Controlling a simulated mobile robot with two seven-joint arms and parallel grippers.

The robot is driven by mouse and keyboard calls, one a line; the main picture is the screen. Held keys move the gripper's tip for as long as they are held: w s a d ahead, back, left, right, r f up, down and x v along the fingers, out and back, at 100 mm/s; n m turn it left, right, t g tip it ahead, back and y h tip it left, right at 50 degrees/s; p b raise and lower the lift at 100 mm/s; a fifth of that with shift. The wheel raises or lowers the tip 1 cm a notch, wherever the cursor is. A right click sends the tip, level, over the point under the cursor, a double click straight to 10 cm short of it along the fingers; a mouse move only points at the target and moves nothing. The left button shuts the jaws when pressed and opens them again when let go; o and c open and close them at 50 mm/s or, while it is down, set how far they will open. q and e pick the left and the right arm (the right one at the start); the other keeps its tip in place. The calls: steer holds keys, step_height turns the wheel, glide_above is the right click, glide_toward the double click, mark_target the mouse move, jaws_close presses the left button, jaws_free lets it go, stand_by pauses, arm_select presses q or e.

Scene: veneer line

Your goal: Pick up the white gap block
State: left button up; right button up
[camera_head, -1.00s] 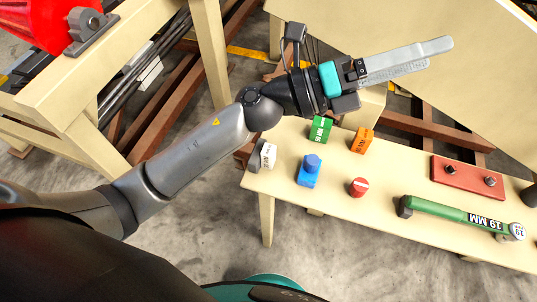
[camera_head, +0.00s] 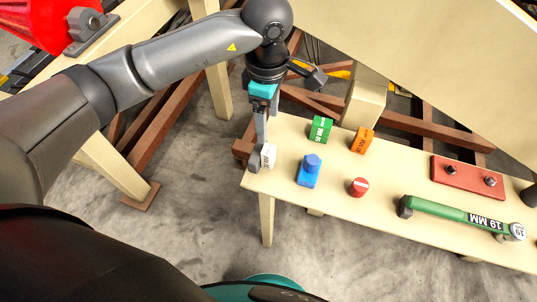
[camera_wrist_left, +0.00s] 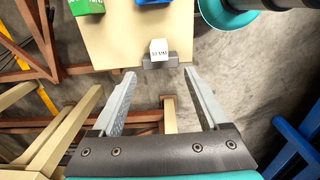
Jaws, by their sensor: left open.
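The white gap block (camera_head: 270,154), with dark print, stands at the left end of the narrow cream bench, against a dark grey piece (camera_head: 253,162). In the left wrist view the white block (camera_wrist_left: 159,47) sits just beyond the fingertips, centred between them, with the grey piece (camera_wrist_left: 160,62) on its near side. My left gripper (camera_head: 260,142) points down at that bench end. It is open and empty, and its fingers (camera_wrist_left: 159,72) spread wider than the block. In the head view the fingers partly cover the area beside the block. My right gripper is not visible.
A green-handled tool (camera_head: 450,212) and a red plate (camera_head: 467,176) lie further right.

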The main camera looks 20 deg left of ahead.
mark_target(268, 150)
arm_select(q)
step_height(268, 150, down, 10)
steer(key=shift+f+b, duration=0.1)
steer(key=shift+b, duration=0.55)
step_height(268, 150, down, 5)
steer(key=shift+w+r+b, duration=0.1)
steer(key=shift+b, duration=0.3)
steer(key=shift+c, duration=0.3)
jaws_close()
